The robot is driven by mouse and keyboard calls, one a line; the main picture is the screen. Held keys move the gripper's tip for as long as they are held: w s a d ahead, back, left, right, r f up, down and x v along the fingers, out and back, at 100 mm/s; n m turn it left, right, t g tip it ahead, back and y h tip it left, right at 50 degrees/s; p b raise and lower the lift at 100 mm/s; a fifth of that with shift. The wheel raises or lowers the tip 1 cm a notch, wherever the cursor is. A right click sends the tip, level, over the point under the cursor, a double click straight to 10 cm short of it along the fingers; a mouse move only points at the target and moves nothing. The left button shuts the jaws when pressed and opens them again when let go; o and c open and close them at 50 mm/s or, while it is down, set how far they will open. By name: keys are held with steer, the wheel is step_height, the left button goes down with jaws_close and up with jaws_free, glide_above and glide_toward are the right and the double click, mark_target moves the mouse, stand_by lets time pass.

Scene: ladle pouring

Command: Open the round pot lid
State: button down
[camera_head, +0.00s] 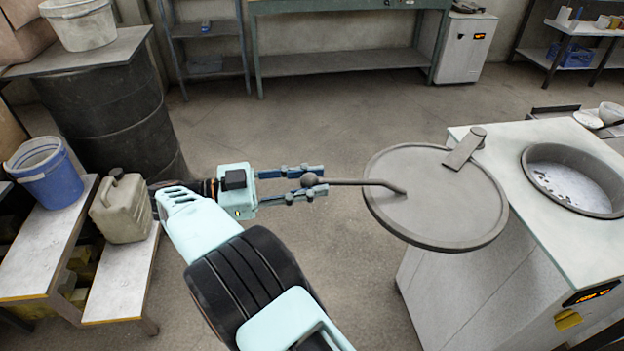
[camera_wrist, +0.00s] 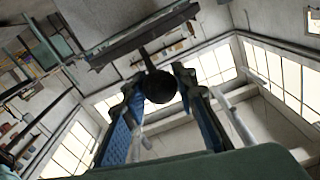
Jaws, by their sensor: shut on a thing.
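The round grey pot lid (camera_head: 425,212) is swung off to the left of the pot and hangs out past the left edge of the white-topped cabinet (camera_head: 500,148). A short bracket (camera_head: 465,148) joins it at its upper right. A thin rod handle (camera_head: 350,182) runs left from the lid to a dark ball knob (camera_head: 308,180). My gripper (camera_head: 317,181) is shut on this knob. The wrist view shows the knob (camera_wrist: 160,86) between the blue fingers. The round pot (camera_head: 568,182) is uncovered, with pale contents in it.
A blue bucket (camera_head: 45,175) and a beige canister (camera_head: 122,208) stand on low benches at the left. A black drum (camera_head: 120,115) is behind them. Small bowls (camera_head: 610,113) sit past the pot. The floor beyond my arm is clear.

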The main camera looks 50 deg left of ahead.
steer(key=shift+a, duration=0.1)
stand_by(0.4)
steer(key=c, duration=1.5)
jaws_free()
steer(key=shift+c, duration=0.2)
steer(key=shift+r, duration=0.1)
step_height(320, 180, up, 10)
steer(key=shift+f, duration=0.1)
